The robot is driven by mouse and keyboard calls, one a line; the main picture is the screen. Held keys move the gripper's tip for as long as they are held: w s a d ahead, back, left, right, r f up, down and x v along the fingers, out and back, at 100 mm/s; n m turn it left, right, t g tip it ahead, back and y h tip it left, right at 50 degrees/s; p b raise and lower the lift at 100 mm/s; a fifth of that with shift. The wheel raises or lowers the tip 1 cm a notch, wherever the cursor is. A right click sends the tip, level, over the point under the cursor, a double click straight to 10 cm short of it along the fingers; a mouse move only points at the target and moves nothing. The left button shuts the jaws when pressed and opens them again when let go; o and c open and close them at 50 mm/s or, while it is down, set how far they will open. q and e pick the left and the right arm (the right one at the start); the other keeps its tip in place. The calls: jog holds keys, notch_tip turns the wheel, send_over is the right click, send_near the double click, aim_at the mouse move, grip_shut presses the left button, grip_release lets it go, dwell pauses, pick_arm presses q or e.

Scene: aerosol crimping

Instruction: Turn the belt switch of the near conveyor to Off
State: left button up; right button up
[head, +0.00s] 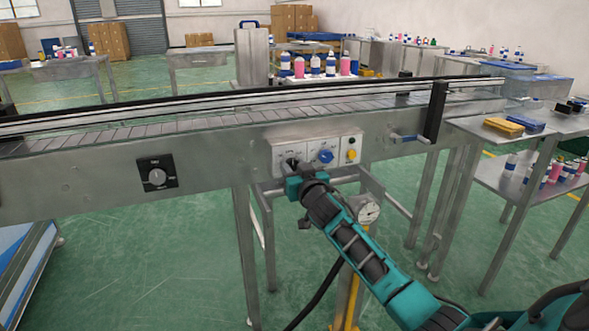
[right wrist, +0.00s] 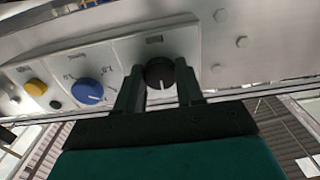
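The near conveyor (head: 200,160) crosses the head view and has a light control panel (head: 350,146) on its front. A black rotary knob (right wrist: 160,73) sits on this panel; in the head view my gripper mostly covers it. My right gripper (head: 293,166) is at the panel's left end. In the right wrist view its two fingers stand either side of the black knob, with what look like narrow gaps. A separate dial (head: 157,176) on a black plate sits further left. My left gripper is out of view.
The panel also bears a blue knob (head: 326,157) and a yellow button (head: 351,155), both right of my gripper in the head view. A side table (head: 530,128) stands at the right.

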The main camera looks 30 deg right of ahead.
jog(key=c, duration=0.5)
jog(key=shift+n, duration=0.4)
jog(key=shift+n+p, duration=0.3)
jog(key=n+p, duration=0.1)
jog(key=n, duration=0.2)
jog(key=n+p, duration=0.1)
jog(key=n, duration=0.4)
jog(key=shift+n, duration=0.3)
jog(key=o, duration=1)
